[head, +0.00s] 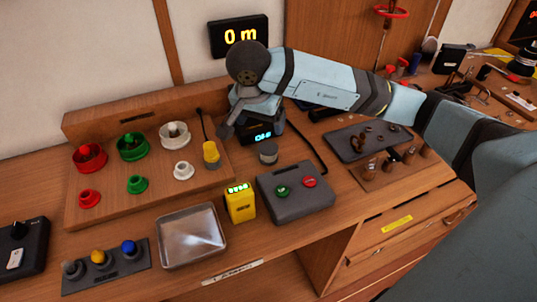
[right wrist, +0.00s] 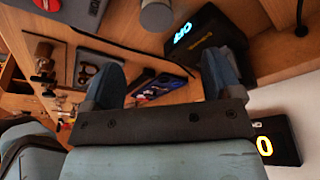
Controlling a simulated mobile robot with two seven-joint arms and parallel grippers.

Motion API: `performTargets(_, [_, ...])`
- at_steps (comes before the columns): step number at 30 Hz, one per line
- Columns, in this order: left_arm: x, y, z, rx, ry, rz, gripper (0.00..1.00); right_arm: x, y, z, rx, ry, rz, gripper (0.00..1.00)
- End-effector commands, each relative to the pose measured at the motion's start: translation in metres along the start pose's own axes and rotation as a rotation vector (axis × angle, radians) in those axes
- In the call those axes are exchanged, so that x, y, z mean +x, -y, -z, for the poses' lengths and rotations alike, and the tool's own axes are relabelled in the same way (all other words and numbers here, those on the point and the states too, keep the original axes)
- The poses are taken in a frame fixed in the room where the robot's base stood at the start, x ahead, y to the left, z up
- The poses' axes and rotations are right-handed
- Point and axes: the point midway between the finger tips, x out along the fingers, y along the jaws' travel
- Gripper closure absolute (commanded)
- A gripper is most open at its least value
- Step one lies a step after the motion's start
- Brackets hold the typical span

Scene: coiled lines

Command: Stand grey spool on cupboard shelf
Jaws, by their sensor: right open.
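A small grey cylinder (head: 268,153), which looks like the grey spool, stands upright on the desk behind the grey two-button box. It also shows at the top of the right wrist view (right wrist: 157,15). My right gripper (head: 242,118) reaches in from the right and hangs above the desk, behind and left of the grey cylinder and apart from it. In the right wrist view its two fingers (right wrist: 163,82) are spread with nothing held between them. I cannot tell which opening is the cupboard shelf; an open recess (head: 268,284) shows below the desk front. My left gripper is not in view.
A wooden rack (head: 105,205) with red, green and white spools stands at the left. A yellow meter (head: 240,203), the grey button box (head: 295,192) and a metal tray (head: 192,237) stand near the front. A dark tool tray (head: 367,141) lies right, above drawers (head: 395,240).

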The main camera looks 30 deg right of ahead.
Motion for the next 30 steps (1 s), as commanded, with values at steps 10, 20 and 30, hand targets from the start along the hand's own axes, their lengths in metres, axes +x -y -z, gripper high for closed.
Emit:
performTargets(10, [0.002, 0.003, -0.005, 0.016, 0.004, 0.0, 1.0, 0.066, -0.001, -0.001, 0.004, 0.004, -0.003, 0.16])
performTargets(20, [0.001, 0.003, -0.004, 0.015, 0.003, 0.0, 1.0, 0.096, -0.004, -0.002, 0.004, 0.003, -0.004, 0.16])
performTargets(30, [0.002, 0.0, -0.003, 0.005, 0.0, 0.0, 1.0, 0.131, -0.005, -0.002, 0.003, 0.002, 0.0, 0.16])
